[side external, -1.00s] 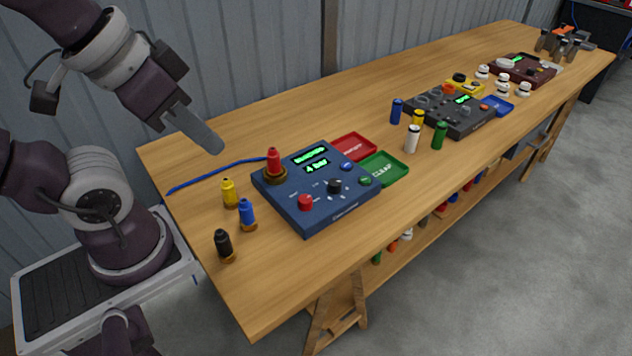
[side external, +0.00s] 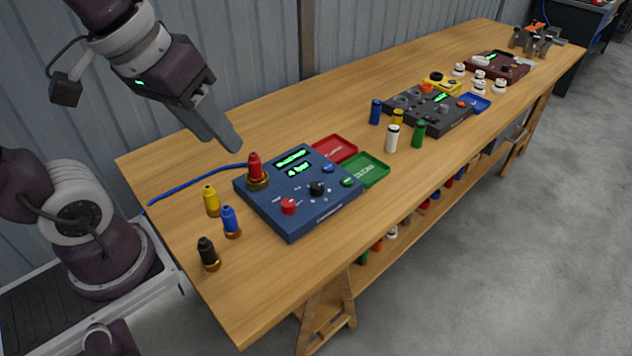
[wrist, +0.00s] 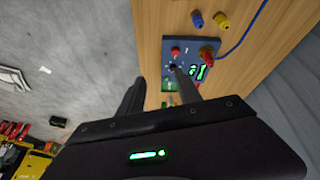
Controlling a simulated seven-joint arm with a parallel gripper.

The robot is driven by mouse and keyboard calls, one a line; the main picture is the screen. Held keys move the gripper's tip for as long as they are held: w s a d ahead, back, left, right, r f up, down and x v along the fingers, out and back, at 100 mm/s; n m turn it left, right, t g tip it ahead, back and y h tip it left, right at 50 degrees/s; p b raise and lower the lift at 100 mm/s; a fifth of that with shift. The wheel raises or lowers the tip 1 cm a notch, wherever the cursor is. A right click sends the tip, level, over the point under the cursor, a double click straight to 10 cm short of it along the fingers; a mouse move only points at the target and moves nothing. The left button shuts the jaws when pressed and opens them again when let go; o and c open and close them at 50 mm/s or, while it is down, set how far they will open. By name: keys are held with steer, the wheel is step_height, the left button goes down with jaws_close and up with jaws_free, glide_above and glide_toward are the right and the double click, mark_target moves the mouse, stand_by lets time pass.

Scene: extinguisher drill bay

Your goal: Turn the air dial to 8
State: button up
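The blue control box (side external: 300,215) lies on the near part of the bench, its lit green display (side external: 297,168) seeming to read 4 bar on the lower line. On its top are a black dial (side external: 317,188) with pale marks around it and a red knob (side external: 288,205). The dial lettering is too small to read. My gripper (side external: 236,147) is in the air behind and above the box, touching nothing. In the wrist view my gripper (wrist: 156,75) has its two fingers apart with nothing between them. The black dial (wrist: 173,67) shows by the right fingertip there.
A red-topped brass fitting (side external: 256,172) stands on the box's back left corner. Yellow (side external: 212,201), blue (side external: 231,222) and black (side external: 207,253) fittings stand left of it. Red (side external: 335,149) and green (side external: 366,169) trays sit to its right. A blue hose (side external: 190,182) lies behind.

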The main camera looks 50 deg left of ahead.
steer(key=shift+o, duration=0.5)
steer(key=w+a+f+n+g, duration=0.1)
steer(key=w+f+n+g, duration=0.1)
steer(key=w+n, duration=0.4)
steer(key=w+f, duration=0.1)
steer(key=w, duration=0.3)
steer(key=shift+w+a+f+n+h, duration=0.15)
steer(key=shift+a+f+n+h, duration=0.15)
steer(key=shift+a+f+h, duration=0.1)
steer(key=n+g+h, duration=0.1)
steer(key=n+h, duration=0.2)
steer(key=n, duration=1.1)
glide_toward(317, 184)
steer(key=f, duration=0.1)
steer(key=shift+h, duration=0.3)
steer(key=x, duration=0.7)
steer(key=shift+w, duration=0.1)
steer(key=shift+d+f, duration=0.1)
steer(key=shift+f, duration=0.25)
jaws_close()
